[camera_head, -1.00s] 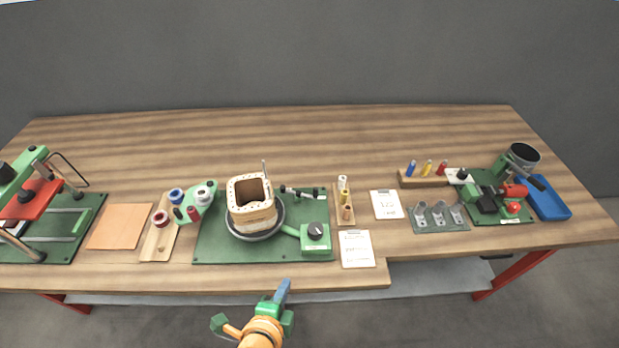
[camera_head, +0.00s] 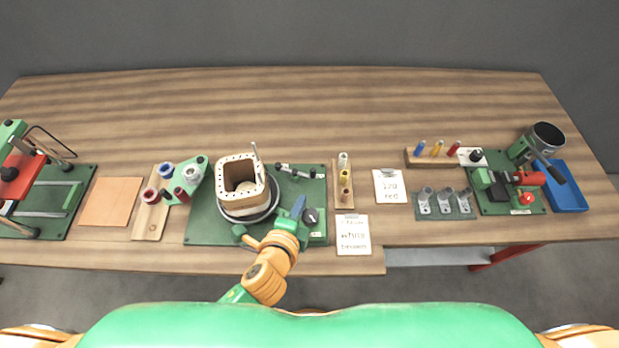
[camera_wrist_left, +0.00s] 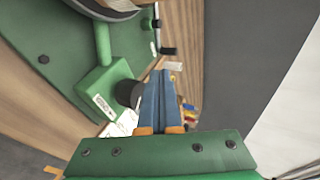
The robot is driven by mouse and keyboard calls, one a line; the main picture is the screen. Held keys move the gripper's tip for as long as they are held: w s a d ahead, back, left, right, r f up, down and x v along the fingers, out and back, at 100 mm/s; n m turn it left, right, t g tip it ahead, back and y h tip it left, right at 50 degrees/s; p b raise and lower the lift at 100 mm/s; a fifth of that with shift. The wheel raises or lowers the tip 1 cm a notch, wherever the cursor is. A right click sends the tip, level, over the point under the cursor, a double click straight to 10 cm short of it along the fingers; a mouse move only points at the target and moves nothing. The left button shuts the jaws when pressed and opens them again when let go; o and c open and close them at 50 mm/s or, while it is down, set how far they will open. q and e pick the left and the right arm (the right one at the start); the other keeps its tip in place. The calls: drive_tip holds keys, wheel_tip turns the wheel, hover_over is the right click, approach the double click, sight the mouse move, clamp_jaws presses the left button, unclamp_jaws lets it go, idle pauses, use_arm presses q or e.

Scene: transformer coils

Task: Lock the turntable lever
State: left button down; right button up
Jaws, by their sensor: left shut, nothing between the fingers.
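The round dark turntable (camera_head: 262,212) sits on a green base board (camera_head: 205,232) and carries a square wooden coil former (camera_head: 243,202). A thin pale rod (camera_head: 256,158) stands upright behind the former. A green box with a black knob (camera_head: 312,215) is at the board's front right, joined to the turntable by a green arm (camera_wrist_left: 102,45). Which part is the lever I cannot tell for sure. My left gripper (camera_head: 299,206) is shut and empty, its blue fingers just left of the knob. In the left wrist view its fingers (camera_wrist_left: 159,85) are beside the black knob (camera_wrist_left: 129,93); contact is unclear.
Right of the board stand a wooden rack with small pegs (camera_head: 344,190) and a note sheet (camera_head: 353,235). A black-and-metal fitting (camera_head: 299,171) lies at the board's back right. The table behind is clear.

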sight(312, 174)
use_arm(q)
drive_tip(key=x, duration=0.2)
drive_tip(key=r+x, duration=0.1)
drive_tip(key=x, duration=0.2)
drive_tip(key=w+x, duration=0.1)
drive_tip(key=x, duration=0.2)
drive_tip(key=shift+d+r, duration=0.15)
drive_tip(key=shift+r, duration=0.15)
drive_tip(key=shift+s, duration=0.1)
